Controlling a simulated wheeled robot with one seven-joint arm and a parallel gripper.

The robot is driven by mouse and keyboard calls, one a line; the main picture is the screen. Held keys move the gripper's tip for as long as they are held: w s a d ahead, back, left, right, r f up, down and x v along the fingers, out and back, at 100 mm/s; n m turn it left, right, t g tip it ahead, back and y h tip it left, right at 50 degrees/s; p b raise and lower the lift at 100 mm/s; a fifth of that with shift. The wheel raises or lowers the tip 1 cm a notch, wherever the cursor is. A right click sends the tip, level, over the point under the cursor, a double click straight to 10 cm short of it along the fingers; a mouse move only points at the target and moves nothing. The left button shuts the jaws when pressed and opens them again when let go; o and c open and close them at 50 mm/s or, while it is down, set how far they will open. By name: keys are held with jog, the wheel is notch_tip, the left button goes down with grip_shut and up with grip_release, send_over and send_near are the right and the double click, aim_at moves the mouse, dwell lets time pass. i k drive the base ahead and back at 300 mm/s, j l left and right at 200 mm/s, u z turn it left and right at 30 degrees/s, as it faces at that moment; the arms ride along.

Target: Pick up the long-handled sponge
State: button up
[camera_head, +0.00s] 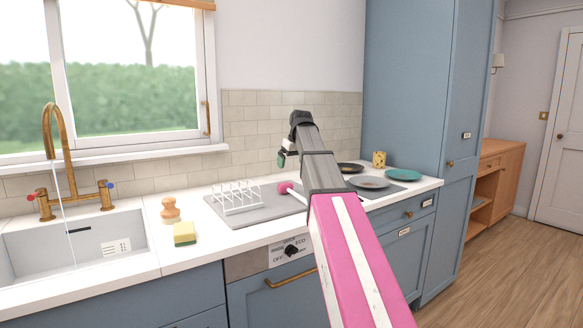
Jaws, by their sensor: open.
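The long-handled sponge (285,187) has a round pink head and a pale handle. It is at the right part of the grey draining mat, right of the white rack. The far part of its handle is hidden behind my pink and grey arm. My gripper (283,158) is open, above and close to the pink head, with a visible gap between them in this view. One fingertip looks green; the other is hard to make out. I see nothing between the fingers.
A white dish rack (238,197) stands on the grey mat (262,216).

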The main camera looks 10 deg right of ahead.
aim_at(301, 199)
jog(key=k, duration=1)
